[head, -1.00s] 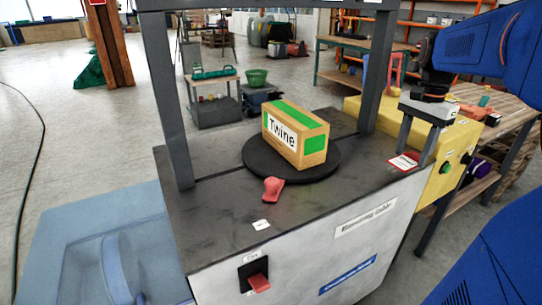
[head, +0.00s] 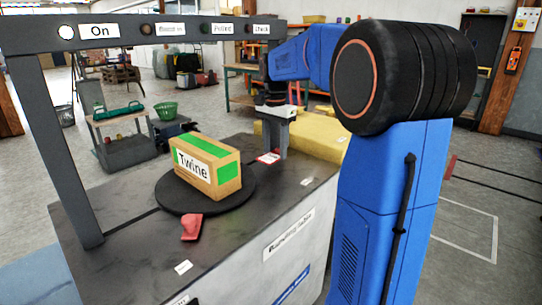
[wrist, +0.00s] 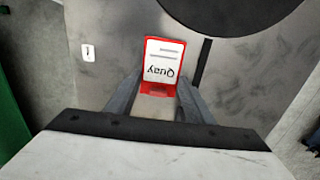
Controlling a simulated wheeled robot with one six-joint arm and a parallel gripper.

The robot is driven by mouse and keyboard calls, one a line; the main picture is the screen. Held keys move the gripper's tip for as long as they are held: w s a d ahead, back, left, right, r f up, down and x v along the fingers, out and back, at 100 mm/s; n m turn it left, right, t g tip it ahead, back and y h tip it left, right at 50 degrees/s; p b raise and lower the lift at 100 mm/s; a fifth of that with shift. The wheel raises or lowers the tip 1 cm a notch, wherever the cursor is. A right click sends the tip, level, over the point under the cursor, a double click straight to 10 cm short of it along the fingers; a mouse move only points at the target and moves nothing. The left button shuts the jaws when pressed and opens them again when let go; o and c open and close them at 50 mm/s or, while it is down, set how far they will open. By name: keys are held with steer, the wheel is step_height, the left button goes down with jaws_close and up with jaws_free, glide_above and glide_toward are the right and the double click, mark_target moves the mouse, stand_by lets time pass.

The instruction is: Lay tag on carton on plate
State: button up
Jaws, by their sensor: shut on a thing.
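The carton (head: 207,170), a tan box with green panels and the word "Twine", lies on the round black plate (head: 240,198) on the dark bench top. The tag (head: 268,158), white with a red border, is at the bench's right side, apart from the plate. My gripper (head: 276,152) points down there, shut on the tag. In the wrist view the tag (wrist: 164,60) reads "Quay" and sits between the fingertips (wrist: 160,90); its near end is partly hidden. The plate (wrist: 225,10) edge shows at the top of the wrist view. Any gap under the tag cannot be told.
A grey frame (head: 70,150) with a labelled lamp bar (head: 165,29) spans the bench above the carton. A red lever-like piece (head: 191,227) lies in front of the plate. A yellow cabinet (head: 318,138) adjoins the bench. The bench top between tag and plate is clear.

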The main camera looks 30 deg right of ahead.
mark_target(271, 153)
steer(key=shift+w+a, duration=0.25)
steer(key=shift+w, duration=0.55)
steer(key=shift+f, duration=1.75)
steer(key=shift+f, duration=0.1)
steer(key=o, duration=1)
